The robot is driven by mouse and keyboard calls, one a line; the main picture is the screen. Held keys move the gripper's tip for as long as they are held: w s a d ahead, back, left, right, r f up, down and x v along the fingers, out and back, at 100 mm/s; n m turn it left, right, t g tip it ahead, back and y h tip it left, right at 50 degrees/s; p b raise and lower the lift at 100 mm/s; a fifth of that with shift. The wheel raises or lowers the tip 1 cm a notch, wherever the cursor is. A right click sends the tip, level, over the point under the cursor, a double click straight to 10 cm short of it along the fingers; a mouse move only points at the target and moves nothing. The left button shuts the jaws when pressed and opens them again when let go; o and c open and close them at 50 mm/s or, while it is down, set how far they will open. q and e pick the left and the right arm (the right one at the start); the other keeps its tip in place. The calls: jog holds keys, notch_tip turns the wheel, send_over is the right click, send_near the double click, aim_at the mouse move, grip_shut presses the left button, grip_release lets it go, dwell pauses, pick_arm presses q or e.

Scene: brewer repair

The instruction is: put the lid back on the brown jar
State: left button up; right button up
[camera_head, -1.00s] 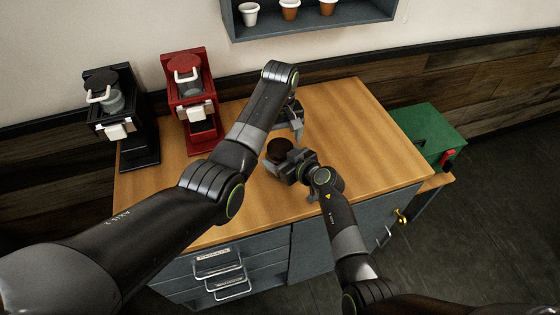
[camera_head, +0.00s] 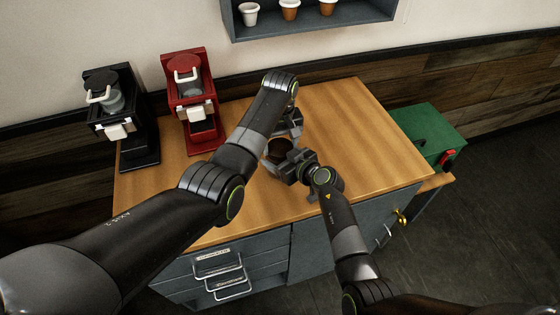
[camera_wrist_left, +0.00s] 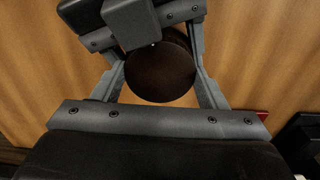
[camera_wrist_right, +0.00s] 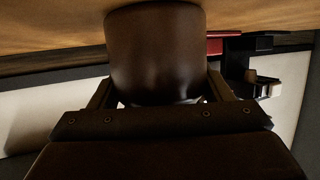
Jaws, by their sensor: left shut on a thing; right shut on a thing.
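The brown jar (camera_head: 276,150) is near the middle of the counter, and it fills the space between the fingers in the right wrist view (camera_wrist_right: 155,55). My right gripper (camera_head: 284,160) is shut on the jar from the front right. My left gripper (camera_head: 287,133) is at the jar's far side, close to its top. In the left wrist view a round dark brown disc, the lid (camera_wrist_left: 160,75), sits between its fingers, and they are shut on it. A brown edge shows just behind the lid. I cannot tell whether lid and jar touch.
A black brewer (camera_head: 125,120) and a red brewer (camera_head: 192,100) stand at the counter's left back. A green box (camera_head: 428,135) stands beyond the right edge. The wooden counter (camera_head: 350,130) is clear on the right. Cups (camera_head: 290,10) sit on the wall shelf.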

pick_arm(q)
jog(key=shift+m, duration=0.8)
jog(key=o, duration=1.1)
jog(key=shift+r, duration=2.3)
jog(key=shift+r+n, duration=0.9)
jog(key=shift+r, duration=0.85)
jog(key=shift+c, duration=0.6)
